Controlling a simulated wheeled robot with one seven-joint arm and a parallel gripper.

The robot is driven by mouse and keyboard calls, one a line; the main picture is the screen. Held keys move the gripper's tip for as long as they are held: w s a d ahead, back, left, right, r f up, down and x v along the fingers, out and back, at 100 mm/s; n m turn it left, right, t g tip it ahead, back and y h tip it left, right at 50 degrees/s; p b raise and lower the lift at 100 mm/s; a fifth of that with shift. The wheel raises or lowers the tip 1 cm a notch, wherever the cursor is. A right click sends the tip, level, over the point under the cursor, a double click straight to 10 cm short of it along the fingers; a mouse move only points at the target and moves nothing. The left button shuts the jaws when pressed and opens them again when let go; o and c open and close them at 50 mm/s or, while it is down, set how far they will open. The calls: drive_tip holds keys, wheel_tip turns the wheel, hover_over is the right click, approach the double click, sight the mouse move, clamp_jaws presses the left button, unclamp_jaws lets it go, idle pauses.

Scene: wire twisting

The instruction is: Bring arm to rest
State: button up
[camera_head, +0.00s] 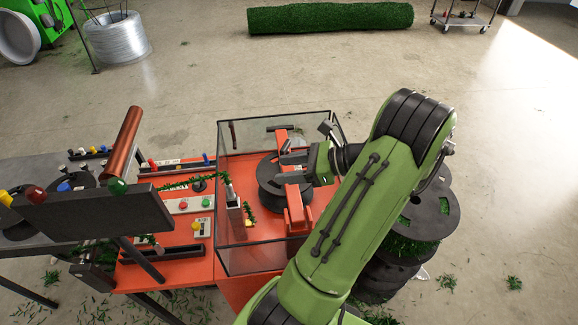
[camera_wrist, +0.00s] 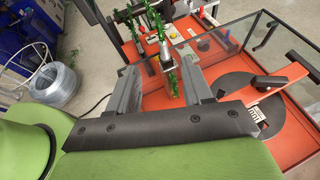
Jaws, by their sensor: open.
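My green arm reaches in from the lower right in the head view and ends at my gripper (camera_head: 291,168). The gripper is above the glass-walled orange machine (camera_head: 262,262), near a black spool (camera_head: 268,186) and an orange bracket (camera_head: 297,208). In the wrist view my gripper (camera_wrist: 160,92) has its two grey fingers wide apart, with nothing held between them. A green tinsel-like wire (camera_wrist: 168,62) shows beyond the fingers, running through a metal guide. The black disc (camera_wrist: 248,95) of the machine lies to the right of the fingers.
Glass walls (camera_head: 330,130) surround the machine area. A stack of black reels (camera_head: 425,225) with green material stands right of my arm. A control panel (camera_head: 100,212) on a post is at left. A green roll (camera_head: 330,18) and a wire coil (camera_head: 117,38) lie behind on open floor.

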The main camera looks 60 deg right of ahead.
idle(0.5)
drive_tip(key=w+a+r+n+g+b, duration=0.1)
drive_tip(key=w+a+n+g, duration=0.35)
drive_tip(key=a+n, duration=0.4)
drive_tip(key=w+a+r+n+g+b, duration=0.1)
drive_tip(key=w+a+n+g, duration=0.35)
drive_tip(key=a+n, duration=0.4)
drive_tip(key=s+a+r+n+t+h+b, duration=0.1)
drive_tip(key=s+a+r+n+h, duration=0.3)
drive_tip(key=s+a+n, duration=0.5)
drive_tip(key=a+n+t, duration=0.1)
drive_tip(key=a+n, duration=0.1)
drive_tip(key=n, duration=0.4)
drive_tip(key=shift+a+h, duration=0.3)
drive_tip(key=shift+r, duration=0.1)
drive_tip(key=shift+d, duration=0.1)
